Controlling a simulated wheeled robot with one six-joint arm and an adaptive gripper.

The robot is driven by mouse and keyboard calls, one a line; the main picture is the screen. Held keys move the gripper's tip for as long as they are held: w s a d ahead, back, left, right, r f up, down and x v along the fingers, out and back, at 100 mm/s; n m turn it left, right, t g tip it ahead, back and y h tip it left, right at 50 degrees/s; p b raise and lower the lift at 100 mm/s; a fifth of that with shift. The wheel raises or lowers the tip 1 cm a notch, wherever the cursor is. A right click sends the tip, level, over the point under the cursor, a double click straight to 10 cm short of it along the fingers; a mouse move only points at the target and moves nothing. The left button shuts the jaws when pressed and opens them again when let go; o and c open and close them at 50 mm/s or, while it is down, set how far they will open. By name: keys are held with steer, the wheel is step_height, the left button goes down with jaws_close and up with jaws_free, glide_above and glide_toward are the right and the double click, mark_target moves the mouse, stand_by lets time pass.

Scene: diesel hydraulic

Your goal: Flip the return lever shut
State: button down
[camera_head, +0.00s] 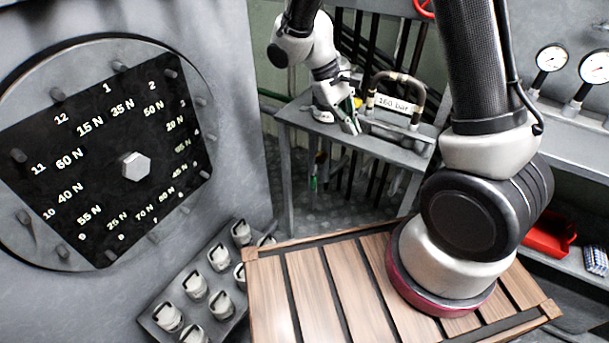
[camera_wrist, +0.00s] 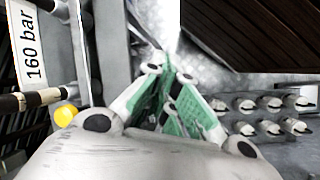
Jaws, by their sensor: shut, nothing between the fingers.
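A yellow round knob (camera_wrist: 65,115) shows at the left of the wrist view, beside a pipe with dark and light bands. It may be the end of the return lever; the lever's shaft and position cannot be made out. In the head view a small yellow spot (camera_head: 357,103) shows just behind my gripper, mostly hidden. My gripper (camera_head: 350,122) points down over the grey bench, left of the "160 bar" label (camera_head: 393,104). In the wrist view my gripper (camera_wrist: 168,75) has its green-padded fingers together and empty, to the right of the knob and apart from it.
The grey bench (camera_head: 290,113) carries the hydraulic fitting with an arched hose (camera_head: 398,78). A large round dial plate (camera_head: 25,90) stands at left, a rack of several white-capped fittings (camera_head: 160,310) below it. A slatted wooden top (camera_head: 320,300) lies in front. Gauges (camera_head: 551,57) are at right.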

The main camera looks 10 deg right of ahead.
steer(key=w+a+f+m+t+h, duration=0.1)
steer(key=w+a+f, duration=0.2)
steer(key=f, duration=0.5)
steer(key=w+a+f+m+h, duration=0.1)
steer(key=w+a+f, duration=0.15)
steer(key=f, duration=0.55)
steer(key=w+a+f+t+h, duration=0.15)
steer(key=w+f, duration=0.25)
steer(key=f, duration=0.5)
steer(key=m+t, duration=0.2)
steer(key=m, duration=0.4)
glide_toward(315, 175)
steer(key=w+a, duration=0.2)
steer(key=a, duration=0.1)
steer(key=shift+w+d+f+m+y, duration=0.1)
steer(key=shift+f+m+y, duration=0.3)
steer(key=shift+m, duration=0.6)
steer(key=x, duration=1)
